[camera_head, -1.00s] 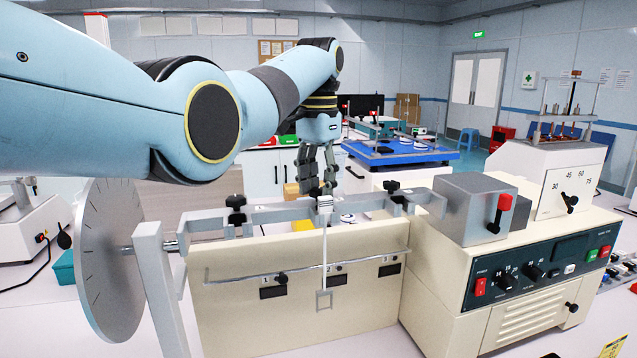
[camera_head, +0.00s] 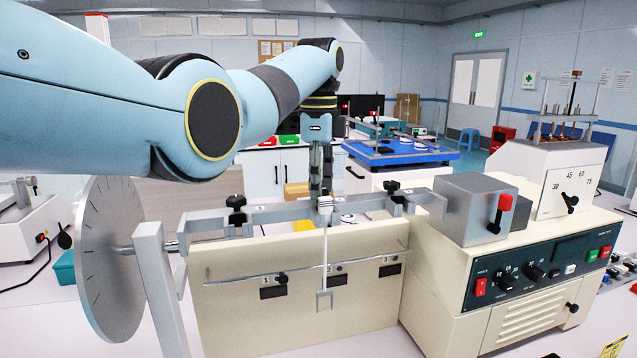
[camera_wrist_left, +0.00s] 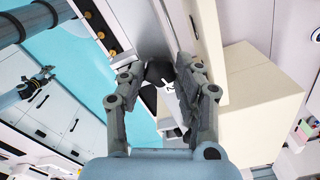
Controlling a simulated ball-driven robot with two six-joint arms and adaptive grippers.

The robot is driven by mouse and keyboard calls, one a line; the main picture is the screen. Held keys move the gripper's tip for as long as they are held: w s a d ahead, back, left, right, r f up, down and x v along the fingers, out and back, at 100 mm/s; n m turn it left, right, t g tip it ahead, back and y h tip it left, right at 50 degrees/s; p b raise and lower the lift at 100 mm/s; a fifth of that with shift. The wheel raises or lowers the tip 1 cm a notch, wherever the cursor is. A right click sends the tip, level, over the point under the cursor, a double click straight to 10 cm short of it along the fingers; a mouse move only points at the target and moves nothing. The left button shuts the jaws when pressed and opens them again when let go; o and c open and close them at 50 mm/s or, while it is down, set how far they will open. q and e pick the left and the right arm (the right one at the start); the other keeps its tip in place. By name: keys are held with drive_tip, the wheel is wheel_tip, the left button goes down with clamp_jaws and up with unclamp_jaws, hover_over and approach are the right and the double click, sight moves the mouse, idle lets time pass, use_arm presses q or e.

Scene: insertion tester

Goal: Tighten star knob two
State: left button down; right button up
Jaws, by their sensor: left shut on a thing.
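My left gripper (camera_head: 321,190) points straight down over the middle of the metal bar (camera_head: 275,213) on the tester. In the left wrist view its two fingers (camera_wrist_left: 165,78) are closed around a black knob (camera_wrist_left: 158,72), which looks like the middle star knob. In the head view the fingers hide that knob. Another black star knob (camera_head: 236,203) stands on the bar to the left, and one more (camera_head: 391,187) stands to the right. Both are apart from the gripper.
A large graduated disc (camera_head: 108,262) stands at the bar's left end. A grey block with a red-tipped lever (camera_head: 503,207) and the cream control housing (camera_head: 540,285) stand at the right. A thin white strip (camera_head: 325,255) hangs before the cream panel (camera_head: 232,310).

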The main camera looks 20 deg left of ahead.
use_arm(q)
drive_tip(key=m, duration=0.7)
drive_tip(key=shift+w, duration=0.1)
drive_tip(key=m, duration=0.4)
drive_tip(key=shift+r+m, duration=0.1)
drive_tip(key=shift+m, duration=2.1)
drive_tip(key=c, duration=0.9)
unclamp_jaws()
drive_tip(key=shift+c, duration=0.2)
wheel_tip(320, 180, up, 12)
drive_tip(key=shift+w, duration=0.1)
